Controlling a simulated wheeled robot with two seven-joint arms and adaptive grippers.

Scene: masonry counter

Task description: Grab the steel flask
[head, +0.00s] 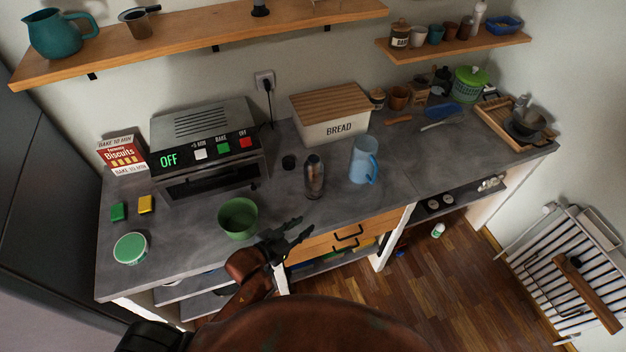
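The steel flask (314,177) stands upright on the grey counter, near its front edge. It looks dark and brownish-grey, and no gripper touches it. My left gripper (304,231) is in front of the counter's front edge, below and slightly left of the flask in the picture. Its two dark fingers point right and are apart, with nothing seen between them. My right gripper is not in view.
A green bowl (238,218) sits left of my gripper. The toaster oven (208,150) and bread box (331,122) are behind. Counter (310,210) before the flask is clear.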

